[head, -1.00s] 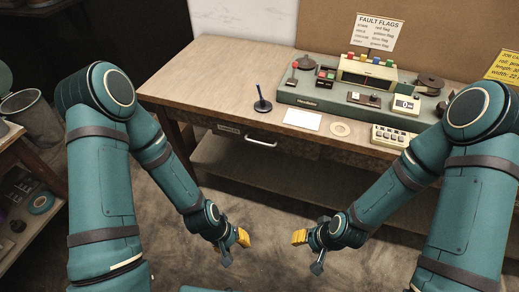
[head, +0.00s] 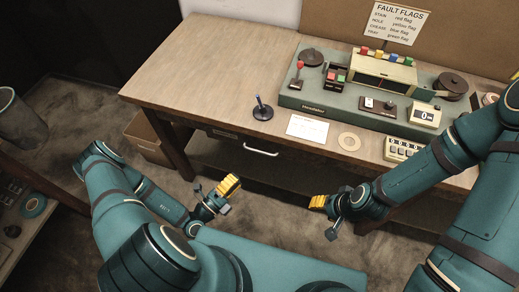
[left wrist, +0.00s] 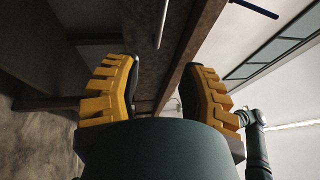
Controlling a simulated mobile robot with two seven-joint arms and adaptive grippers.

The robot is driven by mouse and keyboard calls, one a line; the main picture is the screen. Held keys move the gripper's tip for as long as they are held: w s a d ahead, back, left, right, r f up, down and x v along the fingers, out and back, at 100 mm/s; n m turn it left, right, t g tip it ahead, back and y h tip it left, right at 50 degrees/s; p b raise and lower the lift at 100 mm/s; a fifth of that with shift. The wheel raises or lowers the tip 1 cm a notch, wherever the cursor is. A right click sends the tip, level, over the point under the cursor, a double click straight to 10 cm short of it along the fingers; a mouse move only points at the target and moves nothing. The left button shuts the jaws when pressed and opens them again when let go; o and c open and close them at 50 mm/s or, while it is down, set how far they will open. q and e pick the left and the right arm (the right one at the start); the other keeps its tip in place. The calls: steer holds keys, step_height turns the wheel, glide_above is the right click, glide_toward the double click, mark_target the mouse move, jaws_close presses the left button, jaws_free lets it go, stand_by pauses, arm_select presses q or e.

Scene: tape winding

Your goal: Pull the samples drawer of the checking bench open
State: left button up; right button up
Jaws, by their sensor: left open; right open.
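The checking bench (head: 200,62) has a wooden top. Its samples drawer (head: 222,134) sits under the front edge, with a small label and a white bar handle (head: 261,153). The drawer looks shut, its front in line with the bench's front. My left gripper (head: 234,183) is open and empty, in front of and below the handle. In the left wrist view its yellow fingers stand apart (left wrist: 158,72), and the pale handle bar (left wrist: 162,24) shows beyond the fingertips, not between them. My right gripper (head: 314,202) is open and empty, to the right of the handle.
A cardboard box (head: 147,138) stands below at left, near the bench leg (head: 175,152). A side shelf is at far left.

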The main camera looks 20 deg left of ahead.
mark_target(260, 151)
arm_select(q)
steer(key=shift+y, duration=0.3)
steer(key=x, duration=1.3)
steer(key=shift+w+a+r+b, duration=0.15)
steer(key=shift+w+b, duration=0.2)
steer(key=shift+w, duration=0.1)
jaws_close()
